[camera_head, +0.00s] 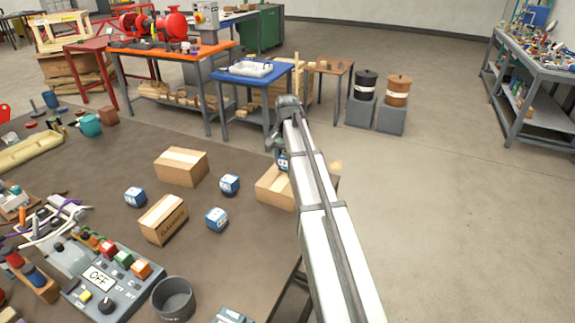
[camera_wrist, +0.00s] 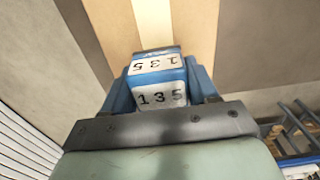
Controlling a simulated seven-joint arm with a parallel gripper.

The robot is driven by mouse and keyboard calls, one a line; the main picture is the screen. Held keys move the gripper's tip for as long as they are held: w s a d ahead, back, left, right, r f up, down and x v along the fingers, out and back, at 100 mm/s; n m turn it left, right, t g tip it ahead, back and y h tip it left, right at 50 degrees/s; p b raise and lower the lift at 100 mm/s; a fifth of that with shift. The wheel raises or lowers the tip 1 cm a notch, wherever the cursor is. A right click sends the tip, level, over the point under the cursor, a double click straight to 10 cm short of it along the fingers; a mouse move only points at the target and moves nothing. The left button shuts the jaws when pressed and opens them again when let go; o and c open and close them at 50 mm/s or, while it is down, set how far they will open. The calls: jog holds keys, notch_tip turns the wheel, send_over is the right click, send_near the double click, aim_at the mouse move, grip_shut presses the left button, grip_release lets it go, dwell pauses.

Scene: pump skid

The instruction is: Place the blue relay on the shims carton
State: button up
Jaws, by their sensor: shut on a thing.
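My gripper (camera_head: 281,152) is shut on a blue relay (camera_wrist: 160,97), whose white labels read "135" in the wrist view. In the head view my arm hides most of it. A tan carton (camera_head: 272,188) with a pale tape strip lies below and partly behind my arm; its top (camera_wrist: 196,30) fills the upper middle of the wrist view. I cannot tell whether the relay touches it. Two other cartons stand on the table, one at the back (camera_head: 181,167) and one nearer (camera_head: 164,220) with unreadable dark print. I cannot read which is the shims carton.
Three more blue-and-white relays stand among the cartons: left (camera_head: 135,197), middle (camera_head: 229,184) and front (camera_head: 216,220). A control panel (camera_head: 103,277) and a dark round container (camera_head: 173,299) stand at the front. Brown tabletop (camera_head: 110,160) is bare left of the back carton.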

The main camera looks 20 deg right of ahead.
jog(key=shift+f, duration=0.8)
jog(key=shift+f, duration=0.1)
jog(key=o, duration=1.1)
jog(key=shift+o, duration=0.2)
notch_tip(320, 180, up, 12)
jog(key=shift+r, duration=0.15)
